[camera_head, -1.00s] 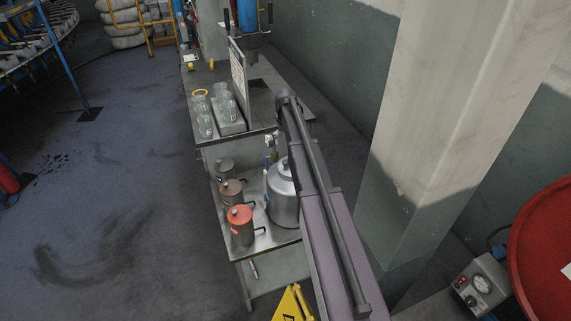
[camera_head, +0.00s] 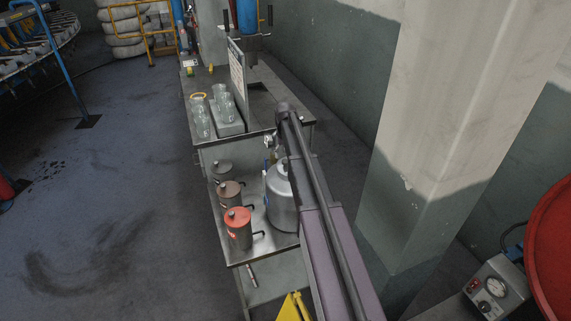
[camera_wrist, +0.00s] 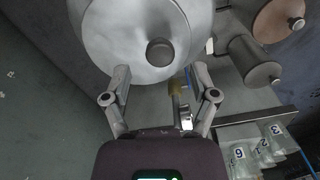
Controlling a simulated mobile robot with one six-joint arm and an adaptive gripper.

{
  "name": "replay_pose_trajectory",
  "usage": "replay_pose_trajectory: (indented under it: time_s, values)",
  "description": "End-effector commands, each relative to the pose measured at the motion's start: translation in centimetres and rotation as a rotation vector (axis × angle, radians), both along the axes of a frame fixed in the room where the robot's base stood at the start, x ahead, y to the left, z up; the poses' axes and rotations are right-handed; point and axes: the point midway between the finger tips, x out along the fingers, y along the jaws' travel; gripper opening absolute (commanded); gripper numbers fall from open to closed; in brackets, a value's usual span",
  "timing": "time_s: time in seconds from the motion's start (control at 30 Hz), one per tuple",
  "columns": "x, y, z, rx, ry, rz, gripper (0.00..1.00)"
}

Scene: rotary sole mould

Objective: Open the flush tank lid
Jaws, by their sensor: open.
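The flush tank (camera_head: 281,208) is a grey metal vessel with a rounded top, standing upright on the low metal table beside my arm. My arm partly covers its right side in the head view. In the wrist view its round, pale lid (camera_wrist: 115,40) fills the top, with a dark round knob (camera_wrist: 160,52) on it. The lid is on the tank. My gripper (camera_wrist: 160,78) is open and empty, its two fingers spread either side of a line below the knob. No contact with the knob shows. My gripper is not distinguishable in the head view.
A red-lidded can (camera_head: 238,228) and two darker cans stand left of the tank on the table (camera_head: 258,250). Glass beakers (camera_head: 202,124) stand on the bench behind. A concrete pillar (camera_head: 425,130) and a red drum (camera_head: 555,255) are at right.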

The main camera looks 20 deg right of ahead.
Motion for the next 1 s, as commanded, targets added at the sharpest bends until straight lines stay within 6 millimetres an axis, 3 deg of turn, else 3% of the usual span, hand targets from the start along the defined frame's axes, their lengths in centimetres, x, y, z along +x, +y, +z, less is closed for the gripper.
replay_pose_trajectory:
  time_s: [0.3,0.77,0.83,1.0]
  values:
    - [0.0,0.0,-2.1,0.000,0.000,0.000,0.76]
    - [0.0,0.1,-2.3,0.000,0.000,0.001,0.76]
    - [0.0,0.1,-2.3,0.000,0.000,0.001,0.64]
    - [0.0,0.1,-2.3,0.000,0.000,0.001,0.13]
